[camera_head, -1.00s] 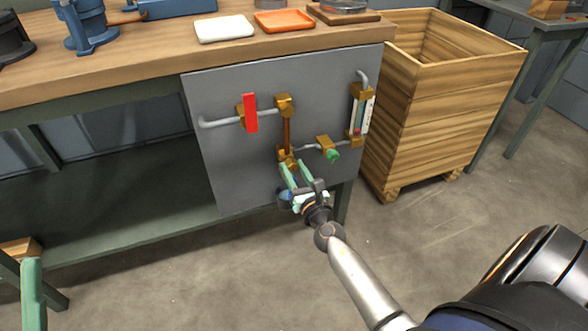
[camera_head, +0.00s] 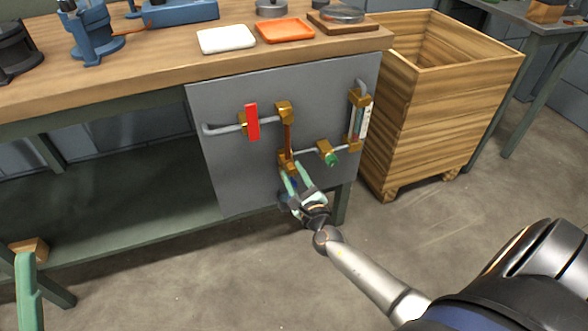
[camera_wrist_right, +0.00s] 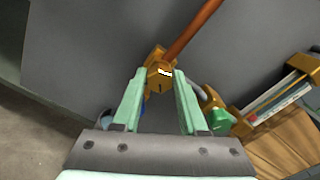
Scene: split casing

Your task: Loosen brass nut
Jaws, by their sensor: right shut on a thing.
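A copper pipe (camera_head: 288,135) runs down the grey panel (camera_head: 230,180) on the bench front. At its lower end is the brass nut (camera_wrist_right: 159,76), with a small white mark on its face. In the head view the brass fitting there (camera_head: 287,160) is partly covered by the gripper. My right gripper (camera_wrist_right: 158,80) reaches up to it from below, its pale green fingers on both sides of the nut and shut on it. The gripper also shows in the head view (camera_head: 289,173). My left gripper is not in view.
Beside the nut are a brass valve with a green knob (camera_head: 331,159) and a gauge tube (camera_head: 360,118). A red lever (camera_head: 252,122) sits upper left. A wooden crate (camera_head: 430,120) stands right of the panel.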

